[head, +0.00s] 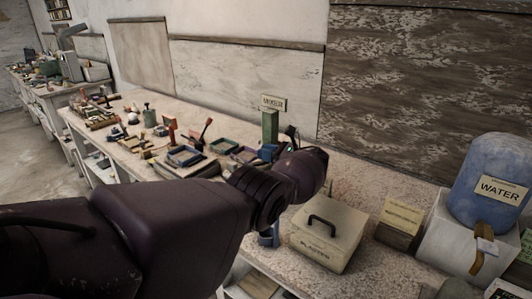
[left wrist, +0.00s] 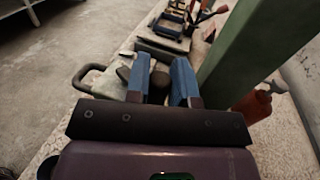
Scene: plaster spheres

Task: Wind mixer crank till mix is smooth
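The mixer's green post (head: 270,125) stands by the wall in the head view, under a mixer sign (head: 273,103). In the left wrist view the green post (left wrist: 250,45) rises close on the right. My left gripper (head: 268,152) is at the mixer, partly hidden behind my arm. In the left wrist view the blue fingers of my left gripper (left wrist: 162,80) stand apart with a dark rounded knob (left wrist: 159,84) filling the gap, seemingly the crank's grip. A grey bent bar (left wrist: 88,76) shows left of it. The mix is hidden. My right gripper is not in view.
A lidded plaster box (head: 327,232) stands on the bench right of my wrist. A blue water container (head: 490,183) stands farther right. Shallow trays (head: 184,156) and small tools lie left of the mixer.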

